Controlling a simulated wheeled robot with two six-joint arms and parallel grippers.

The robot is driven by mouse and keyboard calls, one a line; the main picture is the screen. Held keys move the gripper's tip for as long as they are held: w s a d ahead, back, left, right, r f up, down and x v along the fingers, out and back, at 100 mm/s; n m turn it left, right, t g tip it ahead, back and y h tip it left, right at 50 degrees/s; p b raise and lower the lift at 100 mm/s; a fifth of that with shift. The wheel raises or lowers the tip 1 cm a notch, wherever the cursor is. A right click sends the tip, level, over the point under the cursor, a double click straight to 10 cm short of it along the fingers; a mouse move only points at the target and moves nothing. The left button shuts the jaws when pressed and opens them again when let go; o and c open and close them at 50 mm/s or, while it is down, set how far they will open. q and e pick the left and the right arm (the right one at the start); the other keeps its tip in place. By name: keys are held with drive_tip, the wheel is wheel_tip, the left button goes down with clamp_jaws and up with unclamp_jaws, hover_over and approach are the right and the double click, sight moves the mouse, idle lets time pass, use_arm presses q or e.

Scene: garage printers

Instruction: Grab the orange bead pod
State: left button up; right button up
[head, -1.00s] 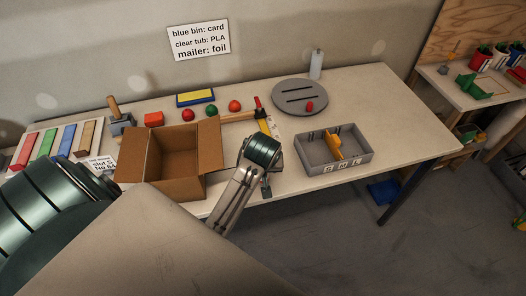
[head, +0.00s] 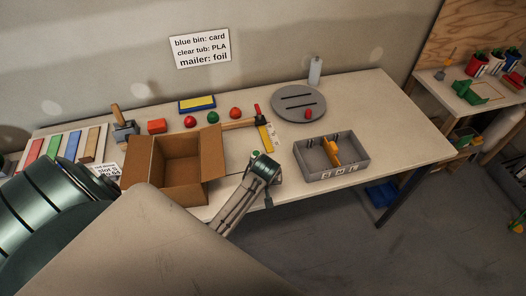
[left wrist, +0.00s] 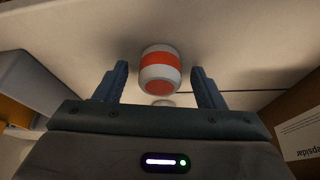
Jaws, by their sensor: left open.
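The fingers are apart, and I see a gap on each side of the pod. In the head view my left wrist (head: 264,168) is over the table's front edge, between the cardboard box and the grey tray; the fingers and the pod are hidden there. My right gripper is in neither view.
The open cardboard box (head: 142,165) is left of my wrist. The grey divided tray (head: 345,176) is to its right. Behind are a hammer (head: 240,124), coloured balls (head: 213,117) and a round grey disc (head: 285,103). The table's right end (head: 405,120) is clear.

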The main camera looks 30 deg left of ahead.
use_arm(q)
drive_tip(key=shift+w+f, duration=0.1)
drive_tip(key=c, duration=1.1)
drive_tip(key=shift+o, duration=0.2)
